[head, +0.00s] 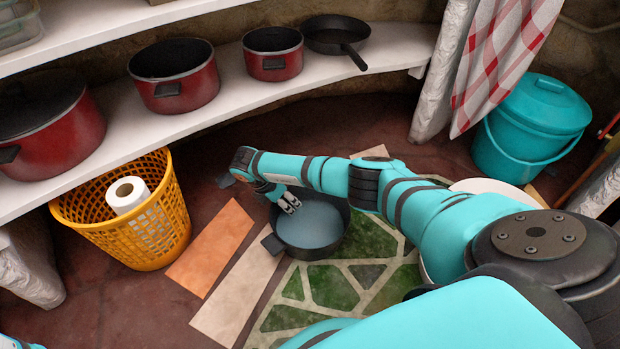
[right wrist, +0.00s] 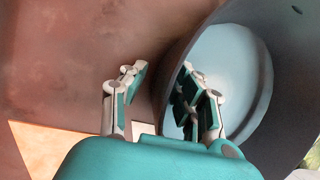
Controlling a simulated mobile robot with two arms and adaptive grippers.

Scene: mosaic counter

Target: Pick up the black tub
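The black tub (head: 312,249) sits on the green and pale mosaic at the middle of the head view, with a light grey-blue inside and a handle at its left. My right gripper (head: 289,204) is at the tub's far left rim. In the right wrist view the tub (right wrist: 285,60) fills the right side. There my right gripper (right wrist: 163,78) is open, with one finger over the brown floor outside the tub and the other overlapping its inside. The tub's wall runs between them; contact cannot be told. My left gripper is not in view.
An orange basket (head: 150,235) with a paper roll (head: 127,194) stands left. Red pots (head: 176,76) and a black pan (head: 336,35) sit on the white shelf (head: 225,90) behind. A teal bucket (head: 530,130) stands at the right.

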